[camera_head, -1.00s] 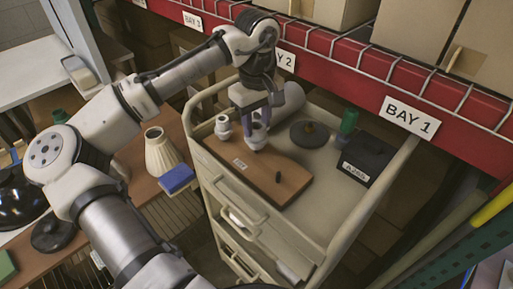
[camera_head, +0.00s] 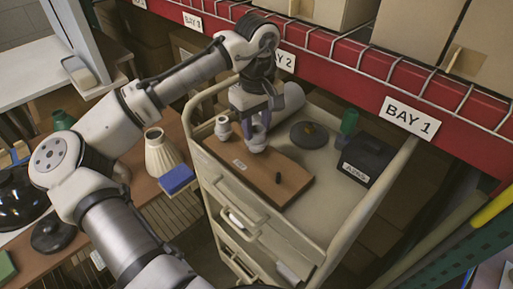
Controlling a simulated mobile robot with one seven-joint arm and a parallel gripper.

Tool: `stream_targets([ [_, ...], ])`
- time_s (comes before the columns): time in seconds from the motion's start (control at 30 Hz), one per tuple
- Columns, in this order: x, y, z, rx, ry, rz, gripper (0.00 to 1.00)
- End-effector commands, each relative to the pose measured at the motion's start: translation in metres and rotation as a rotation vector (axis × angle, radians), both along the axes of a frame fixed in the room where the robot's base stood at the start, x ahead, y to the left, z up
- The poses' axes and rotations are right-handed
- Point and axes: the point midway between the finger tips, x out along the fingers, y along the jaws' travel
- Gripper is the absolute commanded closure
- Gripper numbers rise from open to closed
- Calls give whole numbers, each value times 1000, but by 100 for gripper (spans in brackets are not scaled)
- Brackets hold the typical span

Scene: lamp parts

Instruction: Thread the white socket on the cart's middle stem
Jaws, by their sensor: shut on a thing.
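The cart (camera_head: 345,215) stands under the red shelf. A brown wooden board (camera_head: 272,188) lies on its top. A short dark stem (camera_head: 278,178) stands bare near the board's front right end. A white socket (camera_head: 223,127) sits at the board's left end. My gripper (camera_head: 258,138) points down over the back middle of the board and is shut on another white socket (camera_head: 257,147), low at the board. The jaws and this socket hide what is beneath, so I cannot tell whether it is around the middle stem.
A dark disc (camera_head: 309,135), a green bottle-like part (camera_head: 348,122) and a black box (camera_head: 366,160) stand at the cart's back and right. Raised rails edge the cart. A cream shade (camera_head: 162,152) and blue block (camera_head: 177,180) are left.

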Motion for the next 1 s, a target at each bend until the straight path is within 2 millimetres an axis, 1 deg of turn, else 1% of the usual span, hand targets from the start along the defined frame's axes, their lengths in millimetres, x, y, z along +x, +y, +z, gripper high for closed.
stream_targets([
  [0.7, 0, 0, -3, 1, -1, 0, 87],
  [0.73, 0, 0, -3, 1, -1, 0, 65],
  [0.93, 0, 0, -3, 1, 1, 0, 91],
  [1.0, 0, 0, -3, 1, 1, 0, 91],
])
